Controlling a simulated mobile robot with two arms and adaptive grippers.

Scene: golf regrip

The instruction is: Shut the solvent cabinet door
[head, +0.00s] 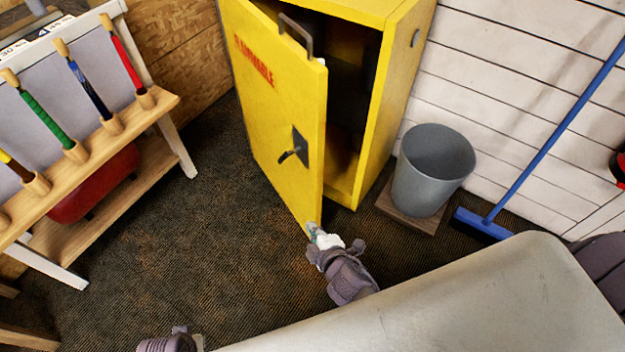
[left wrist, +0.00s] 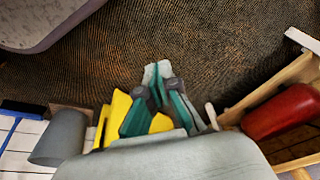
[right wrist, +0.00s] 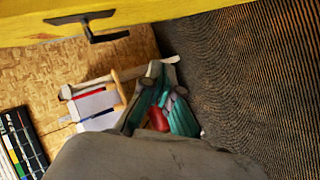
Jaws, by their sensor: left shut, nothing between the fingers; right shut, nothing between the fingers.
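The yellow solvent cabinet (head: 385,110) stands at the top middle of the head view. Its door (head: 272,130) hangs open on the left, with red lettering, a dark latch handle (head: 294,150) and a bar at the top. The dark interior shows through the gap. My right gripper (head: 316,231) is shut and empty at the door's lower free corner; I cannot tell whether it touches. In the right wrist view the door (right wrist: 180,8) crosses the top, above the right gripper (right wrist: 162,72). My left gripper (left wrist: 157,80) is shut and empty, mostly out of the head view.
A grey bin (head: 430,175) on a wooden base and a blue broom (head: 490,222) stand right of the cabinet. A wooden rack (head: 95,140) with several coloured grips and a red tank (head: 95,190) stand at left. Dark carpet (head: 215,240) is clear between.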

